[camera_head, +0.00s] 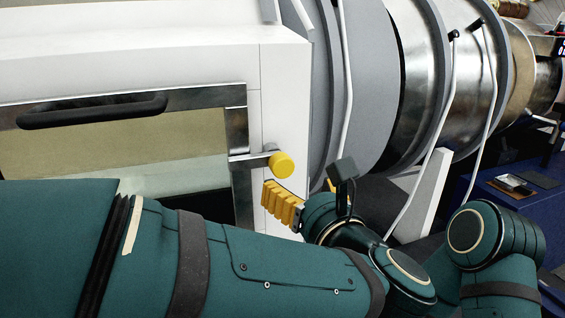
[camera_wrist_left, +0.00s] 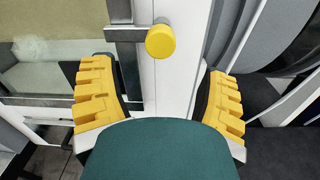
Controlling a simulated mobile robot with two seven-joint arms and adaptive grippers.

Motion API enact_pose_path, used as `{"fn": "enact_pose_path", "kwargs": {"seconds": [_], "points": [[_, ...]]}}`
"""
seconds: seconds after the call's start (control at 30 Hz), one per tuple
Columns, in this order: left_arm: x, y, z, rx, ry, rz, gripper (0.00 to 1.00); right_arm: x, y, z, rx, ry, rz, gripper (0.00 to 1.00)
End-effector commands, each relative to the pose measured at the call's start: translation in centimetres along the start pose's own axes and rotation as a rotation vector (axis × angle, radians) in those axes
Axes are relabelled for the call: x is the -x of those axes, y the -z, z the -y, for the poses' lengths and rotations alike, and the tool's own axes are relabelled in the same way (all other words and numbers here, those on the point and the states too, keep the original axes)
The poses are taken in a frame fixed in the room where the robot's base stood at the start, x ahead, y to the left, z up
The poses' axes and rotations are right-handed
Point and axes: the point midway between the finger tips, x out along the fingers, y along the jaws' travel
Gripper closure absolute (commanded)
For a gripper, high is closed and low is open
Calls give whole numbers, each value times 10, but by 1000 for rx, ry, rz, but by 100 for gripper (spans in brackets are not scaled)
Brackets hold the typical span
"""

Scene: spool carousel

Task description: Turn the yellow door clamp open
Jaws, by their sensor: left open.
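The yellow door clamp (camera_head: 281,164) is a round yellow knob on a metal latch bar at the right edge of the door (camera_head: 110,150), which has a metal frame and a window. The bar lies across the frame, and the door looks shut. My left gripper (camera_head: 300,203) is just below the clamp, with one yellow ribbed finger plain and the other mostly hidden behind my arm. In the left wrist view the clamp (camera_wrist_left: 160,41) is ahead of and between the open, empty fingers (camera_wrist_left: 162,100), not touching them. My right gripper is not in view.
A black handle (camera_head: 92,110) runs along the top of the door. Large grey rings and metal drums (camera_head: 350,70) stand right of the white cabinet. A blue surface with small items (camera_head: 515,186) is at the far right.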

Motion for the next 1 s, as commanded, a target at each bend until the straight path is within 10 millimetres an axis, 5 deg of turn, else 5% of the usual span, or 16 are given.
{"fn": "enact_pose_path", "kwargs": {"seconds": [0.4,0.87,0.9,1.0], "points": [[-72,0,0,-1,0,-1,25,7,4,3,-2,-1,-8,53],[-85,0,0,-2,1,1,25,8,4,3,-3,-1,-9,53],[-85,0,0,-2,1,1,28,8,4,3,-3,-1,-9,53],[-84,0,0,-2,1,1,63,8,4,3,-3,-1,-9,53]]}}
